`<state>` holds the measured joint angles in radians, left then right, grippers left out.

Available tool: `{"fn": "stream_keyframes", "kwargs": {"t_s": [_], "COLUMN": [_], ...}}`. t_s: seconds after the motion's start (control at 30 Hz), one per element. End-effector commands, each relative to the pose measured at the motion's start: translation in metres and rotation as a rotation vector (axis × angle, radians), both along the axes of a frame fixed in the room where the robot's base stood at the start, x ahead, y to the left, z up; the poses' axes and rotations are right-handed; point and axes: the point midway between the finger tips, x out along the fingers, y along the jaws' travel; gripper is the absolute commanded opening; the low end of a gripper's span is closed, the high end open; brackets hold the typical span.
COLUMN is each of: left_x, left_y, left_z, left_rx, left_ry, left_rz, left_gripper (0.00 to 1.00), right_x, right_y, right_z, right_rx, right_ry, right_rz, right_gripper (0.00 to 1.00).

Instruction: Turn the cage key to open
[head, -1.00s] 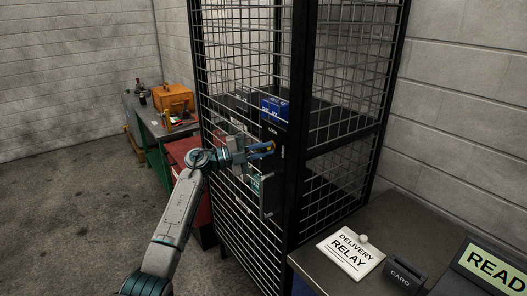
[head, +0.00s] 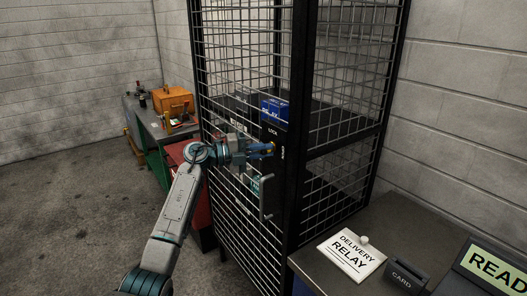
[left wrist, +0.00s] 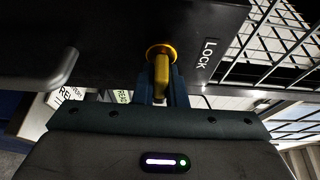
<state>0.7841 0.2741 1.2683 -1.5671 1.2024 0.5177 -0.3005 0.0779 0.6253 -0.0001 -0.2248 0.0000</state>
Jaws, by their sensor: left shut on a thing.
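The cage key (left wrist: 162,75) is brass-coloured and sits in a round brass keyhole on the dark lock plate (left wrist: 110,35), next to the word LOCK in the left wrist view. My left gripper (head: 268,149) is at the lock on the cage door (head: 240,190) in the head view. Its two blue fingers are shut on the key, one on each side, in the left wrist view (left wrist: 162,92). The key's tip is hidden in the lock. The door handle (head: 266,197) is just below the gripper. The door looks closed. My right gripper is not in view.
A blue box (head: 274,109) stands on a shelf inside the cage. A counter at the lower right holds a DELIVERY RELAY sign (head: 351,254) and a card reader (head: 405,276). A red cabinet (head: 201,210) and a bench with an orange case (head: 173,99) stand to the left.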

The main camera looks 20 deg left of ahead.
Motion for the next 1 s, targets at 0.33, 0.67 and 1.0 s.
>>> {"fn": "stream_keyframes", "kwargs": {"t_s": [0.33, 0.67, 1.0], "left_x": [0.000, -0.008, -0.041], "left_y": [0.000, 0.015, 0.074], "left_z": [-0.001, -0.003, -0.004], "left_rx": [0.001, 0.003, 0.004], "left_ry": [0.000, -0.001, 0.001], "left_rz": [0.000, 0.002, 0.003], "left_gripper": [0.33, 0.33, 0.33], "right_x": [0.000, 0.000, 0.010], "right_y": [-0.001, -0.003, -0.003], "right_z": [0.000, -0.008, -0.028], "right_rx": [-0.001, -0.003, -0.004], "right_ry": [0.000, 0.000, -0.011], "right_rz": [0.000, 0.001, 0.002], "right_gripper": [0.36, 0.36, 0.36]}}
